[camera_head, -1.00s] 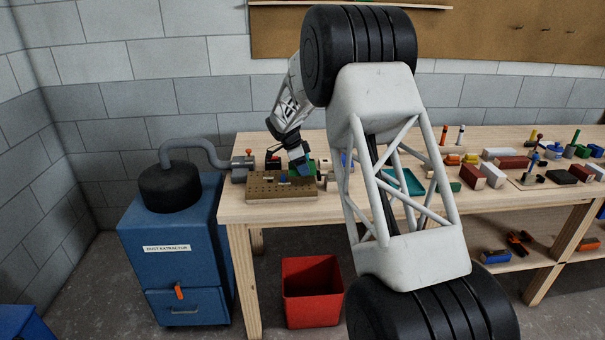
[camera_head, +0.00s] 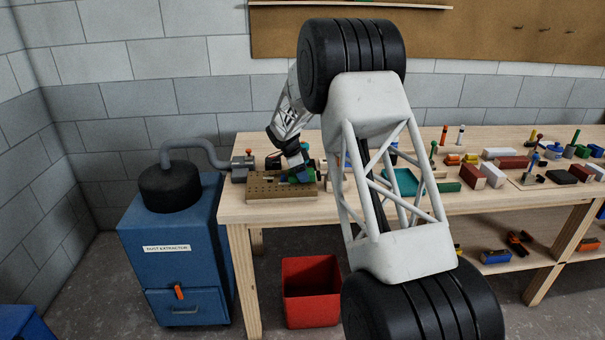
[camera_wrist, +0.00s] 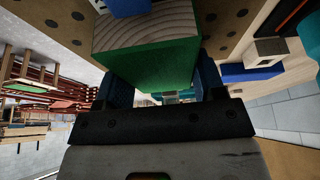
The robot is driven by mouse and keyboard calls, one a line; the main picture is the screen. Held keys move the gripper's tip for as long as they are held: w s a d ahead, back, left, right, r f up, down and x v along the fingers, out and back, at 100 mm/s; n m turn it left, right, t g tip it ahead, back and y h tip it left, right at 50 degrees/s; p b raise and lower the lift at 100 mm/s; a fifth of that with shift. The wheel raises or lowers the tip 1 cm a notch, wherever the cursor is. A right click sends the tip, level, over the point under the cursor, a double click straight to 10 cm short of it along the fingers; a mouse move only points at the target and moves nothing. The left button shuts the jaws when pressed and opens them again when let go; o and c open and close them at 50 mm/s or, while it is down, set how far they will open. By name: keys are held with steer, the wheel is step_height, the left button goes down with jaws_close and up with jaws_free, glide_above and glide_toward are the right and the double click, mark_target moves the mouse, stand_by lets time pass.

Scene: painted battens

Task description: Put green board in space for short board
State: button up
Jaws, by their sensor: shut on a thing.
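The green board (camera_wrist: 150,65) has green painted faces and a bare end-grain end. My gripper (camera_wrist: 163,80) is shut on it, with a blue finger on each side. In the head view my gripper (camera_head: 300,168) is low over the right part of the wooden fixture with holes (camera_head: 268,194), and the green board (camera_head: 305,178) shows only partly beneath it. The holed surface (camera_wrist: 55,18) shows beyond the board in the wrist view. I cannot tell whether the board touches the fixture. The space for the short board is not clearly visible.
A blue block (camera_wrist: 125,6) is just beyond the board's bare end. A teal tray (camera_head: 405,182) and several coloured blocks lie to the right on the bench. A grey hose fitting (camera_head: 240,170) is left of the fixture. A red bin (camera_head: 311,292) stands below.

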steer(key=shift+f, duration=0.15)
steer(key=o, duration=1)
steer(key=shift+v, duration=6.1)
